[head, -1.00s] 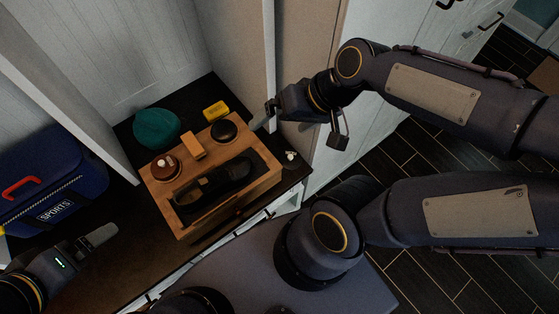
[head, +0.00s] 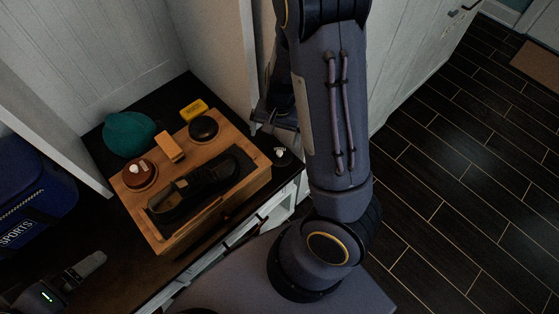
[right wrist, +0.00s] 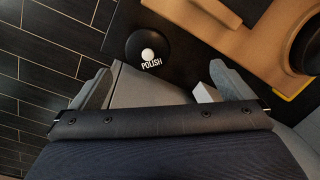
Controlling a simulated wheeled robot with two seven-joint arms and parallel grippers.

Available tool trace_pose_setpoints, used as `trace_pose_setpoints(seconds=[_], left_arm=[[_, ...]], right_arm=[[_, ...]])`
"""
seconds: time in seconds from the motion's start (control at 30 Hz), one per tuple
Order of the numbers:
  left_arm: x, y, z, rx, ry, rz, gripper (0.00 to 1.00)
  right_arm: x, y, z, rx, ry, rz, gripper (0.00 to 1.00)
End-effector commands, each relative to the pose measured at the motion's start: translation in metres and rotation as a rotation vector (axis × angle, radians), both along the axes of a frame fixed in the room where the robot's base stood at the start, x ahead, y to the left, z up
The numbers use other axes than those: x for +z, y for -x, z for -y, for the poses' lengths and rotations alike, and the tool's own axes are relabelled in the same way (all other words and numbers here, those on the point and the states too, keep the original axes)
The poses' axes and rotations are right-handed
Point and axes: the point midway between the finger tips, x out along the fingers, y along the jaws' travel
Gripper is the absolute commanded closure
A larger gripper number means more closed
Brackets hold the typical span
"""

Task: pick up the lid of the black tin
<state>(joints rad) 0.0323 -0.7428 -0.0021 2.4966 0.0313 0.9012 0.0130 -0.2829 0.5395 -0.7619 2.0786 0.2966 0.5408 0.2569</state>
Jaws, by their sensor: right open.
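The lid of the black tin (head: 283,159) is a small black disc with a white knob, lying at the counter's right end beside the wooden box. It shows in the right wrist view with "POLISH" lettering (right wrist: 142,58). The black tin (head: 204,128) sits on the box's far right corner, and its edge shows in the right wrist view (right wrist: 306,45). My right gripper (right wrist: 160,84) is open and empty, its fingers apart, with the lid ahead between their lines. In the head view it (head: 272,118) is partly hidden by my arm. My left gripper (head: 88,266) is at lower left, apart from everything.
The wooden box (head: 225,206) carries a dark shoe (head: 205,187), a brown tin (head: 139,177) and a wooden block (head: 169,148). A teal cap (head: 128,134), yellow packet (head: 193,111) and blue bag (head: 35,200) lie around it. A pale panel (head: 228,60) stands close to my right gripper.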

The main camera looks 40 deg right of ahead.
Motion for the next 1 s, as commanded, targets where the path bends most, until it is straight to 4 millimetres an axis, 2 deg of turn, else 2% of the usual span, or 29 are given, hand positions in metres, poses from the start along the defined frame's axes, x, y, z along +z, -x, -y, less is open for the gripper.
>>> trace_pose_setpoints(seconds=[0.03, 0.23, 0.57, 0.83, 1.0], left_arm=[[-0.009, 0.000, 0.000, 0.000, 0.000, 0.000, 0.00], [-0.015, 0.000, 0.000, 0.000, 0.000, 0.000, 0.00], [-0.029, 0.000, 0.000, 0.000, 0.000, 0.000, 0.00], [-0.048, 0.000, 0.000, 0.000, 0.000, 0.000, 0.00], [-0.048, 0.000, 0.000, 0.000, 0.000, 0.000, 0.00]], right_arm=[[-0.018, -0.002, 0.007, -0.009, 0.038, -0.019, 0.00], [-0.038, -0.005, 0.022, -0.036, 0.105, -0.041, 0.00], [-0.069, -0.004, 0.022, -0.037, 0.106, -0.043, 0.00], [-0.109, -0.002, 0.021, -0.039, 0.105, -0.044, 0.00], [-0.114, -0.003, 0.021, -0.036, 0.105, -0.041, 0.00]])
